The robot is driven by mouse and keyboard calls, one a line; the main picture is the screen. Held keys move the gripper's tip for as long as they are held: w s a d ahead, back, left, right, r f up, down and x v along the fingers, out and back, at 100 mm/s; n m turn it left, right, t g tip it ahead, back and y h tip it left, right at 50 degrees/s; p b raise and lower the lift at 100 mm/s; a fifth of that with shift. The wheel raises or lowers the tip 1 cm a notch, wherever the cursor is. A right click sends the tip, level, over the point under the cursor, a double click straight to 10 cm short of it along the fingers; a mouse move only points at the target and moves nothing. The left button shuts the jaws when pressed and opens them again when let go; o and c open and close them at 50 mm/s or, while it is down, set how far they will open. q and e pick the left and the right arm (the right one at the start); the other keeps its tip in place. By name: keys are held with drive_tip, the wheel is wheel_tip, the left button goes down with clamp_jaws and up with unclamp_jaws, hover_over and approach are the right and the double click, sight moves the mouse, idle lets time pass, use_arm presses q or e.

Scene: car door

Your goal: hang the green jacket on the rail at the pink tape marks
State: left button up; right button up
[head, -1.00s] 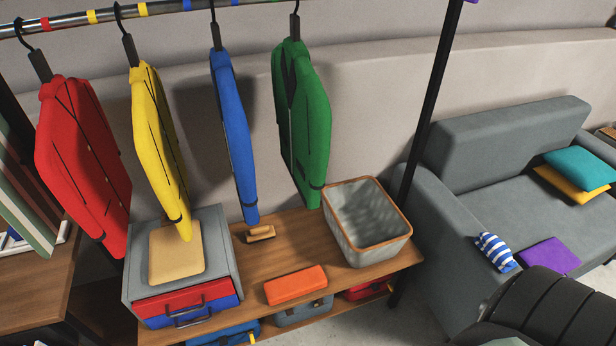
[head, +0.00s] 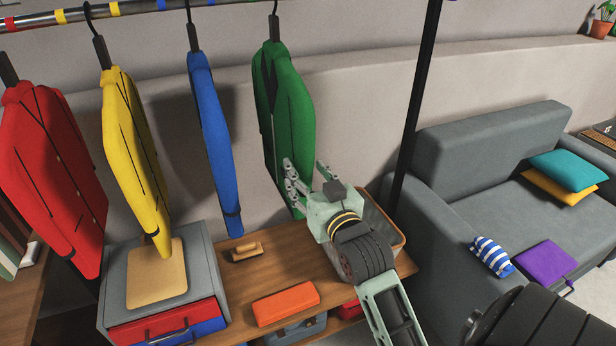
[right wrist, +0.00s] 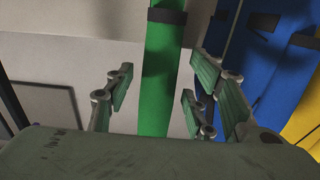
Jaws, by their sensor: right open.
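The green jacket (head: 285,105) hangs upright on a black hanger (head: 274,25), last in the row. The hanger's top meets the upper picture edge, so its hold on the rail is hardly visible. The rail (head: 140,8) shows red, yellow and blue tape; I see no pink tape in these frames. My right gripper (head: 304,172) is open at the lower part of the green jacket and overlaps its right lower edge. In the right wrist view, the jacket (right wrist: 160,80) stands between the spread fingers (right wrist: 163,92); I cannot tell whether they touch. My left gripper is out of view.
Blue (head: 215,140), yellow (head: 135,150) and red (head: 50,170) jackets hang to the left. A black post (head: 415,110) stands right of the green jacket. Below are a bench (head: 235,285) with a grey box (head: 110,270), orange block (head: 285,303) and partly hidden basket (head: 385,215). A sofa (head: 490,150) is right.

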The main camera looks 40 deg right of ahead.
drive_tip(key=shift+w+d+r, duration=0.15)
drive_tip(key=shift+w+r, duration=0.05)
drive_tip(key=shift+w, duration=0.1)
drive_tip(key=shift+p+x, duration=0.6)
drive_tip(key=shift+x, duration=2.95)
drive_tip(key=shift+f, duration=0.1)
clamp_jaws()
